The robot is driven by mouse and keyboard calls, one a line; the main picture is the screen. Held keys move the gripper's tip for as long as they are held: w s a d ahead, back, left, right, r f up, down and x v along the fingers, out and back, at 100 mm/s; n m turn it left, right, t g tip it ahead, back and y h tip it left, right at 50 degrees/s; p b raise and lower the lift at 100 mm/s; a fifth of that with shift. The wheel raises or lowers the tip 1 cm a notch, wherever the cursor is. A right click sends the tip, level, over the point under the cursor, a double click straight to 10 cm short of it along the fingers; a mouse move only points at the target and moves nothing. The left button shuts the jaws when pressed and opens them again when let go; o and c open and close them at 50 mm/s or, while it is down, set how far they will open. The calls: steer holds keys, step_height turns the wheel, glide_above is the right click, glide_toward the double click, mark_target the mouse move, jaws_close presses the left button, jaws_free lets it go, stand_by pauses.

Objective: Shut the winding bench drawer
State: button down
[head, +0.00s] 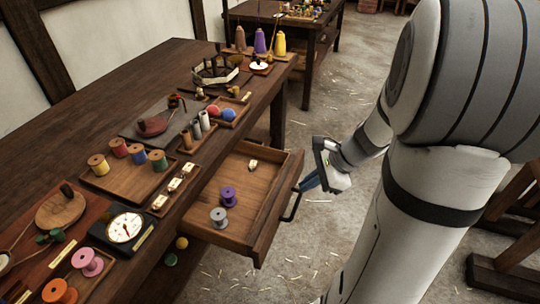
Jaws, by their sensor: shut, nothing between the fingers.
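The winding bench (60,118) is a dark wooden table running along the left. Its drawer (228,178) is pulled open toward the right, with its front panel (277,212) well clear of the bench edge. A purple spool (228,195), a grey spool (219,218) and a small pale tag-like piece (253,164) are inside it. A dark bar handle (293,205) is on the drawer front. My gripper (308,184) is shut and empty, at the outer side of the drawer front near the handle's far end. Whether it touches the handle or front, I cannot tell.
Spools, trays and a dial scale (124,227) crowd the bench top. A second table (262,12) stands at the back. A wooden stand (512,250) is at the lower right. The straw-strewn floor (335,100) between is mostly clear. Two small balls lie under the drawer.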

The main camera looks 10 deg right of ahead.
mark_target(285, 204)
steer(key=w+d+f+m+t+b, duration=0.2)
steer(key=d+f+m+b, duration=0.3)
steer(key=f, duration=0.4)
steer(key=shift+m+y, duration=0.3)
steer(key=shift+m, duration=0.4)
steer(key=x, duration=0.6)
steer(key=b+x, duration=0.1)
steer(key=x, duration=0.2)
steer(key=shift+w+d, duration=0.1)
steer(key=shift+w, duration=0.25)
steer(key=shift+w+f, duration=0.15)
steer(key=shift+f, duration=0.05)
steer(key=shift+w, duration=0.1)
